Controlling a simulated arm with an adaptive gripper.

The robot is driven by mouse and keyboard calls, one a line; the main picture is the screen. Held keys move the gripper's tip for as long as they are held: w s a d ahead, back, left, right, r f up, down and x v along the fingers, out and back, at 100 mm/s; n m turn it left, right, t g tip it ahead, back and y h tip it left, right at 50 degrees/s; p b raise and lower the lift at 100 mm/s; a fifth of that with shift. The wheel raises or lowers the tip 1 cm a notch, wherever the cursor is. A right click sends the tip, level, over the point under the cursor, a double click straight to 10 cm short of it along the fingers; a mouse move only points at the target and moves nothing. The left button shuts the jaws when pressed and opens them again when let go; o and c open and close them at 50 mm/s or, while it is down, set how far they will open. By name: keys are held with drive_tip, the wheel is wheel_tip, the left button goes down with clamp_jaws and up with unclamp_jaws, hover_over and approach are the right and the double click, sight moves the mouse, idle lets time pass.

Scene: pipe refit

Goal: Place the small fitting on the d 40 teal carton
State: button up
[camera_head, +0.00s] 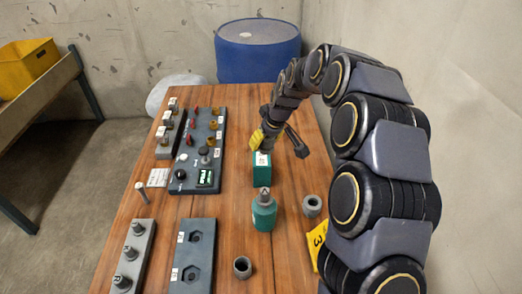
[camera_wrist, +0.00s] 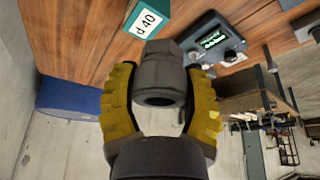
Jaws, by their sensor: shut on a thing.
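The small fitting (camera_wrist: 158,72) is a dark grey hex-ended piece with a round hole. It sits between the yellow fingers of my gripper (camera_wrist: 160,88), which is shut on it in the wrist view. The d 40 teal carton (camera_wrist: 146,22) shows just beyond the fitting at the top of that view, its white label readable. In the head view the carton (camera_head: 261,174) stands on the wooden table, and my gripper (camera_head: 264,142) is right at its top. The fitting is mostly hidden there, and I cannot tell whether it touches the carton.
Grey rings (camera_head: 312,206) and (camera_head: 242,267) lie nearer the front. A dark control panel (camera_head: 184,178) is to the left, and a yellow number sign (camera_head: 318,240) is at the right edge. A blue barrel (camera_head: 258,60) stands behind the table.

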hover_over(259, 155)
drive_tip(key=s, duration=0.2)
drive_tip(key=f, duration=0.6)
drive_tip(key=shift+w+d, duration=0.2)
drive_tip(key=shift+d, duration=0.1)
drive_tip(key=shift+w+f, duration=0.2)
drive_tip(key=shift+f, duration=0.1)
drive_tip(key=shift+w+f, duration=0.1)
drive_tip(key=shift+f, duration=1.45)
drive_tip(key=shift+f, duration=0.15)
drive_tip(key=o, duration=1.1)
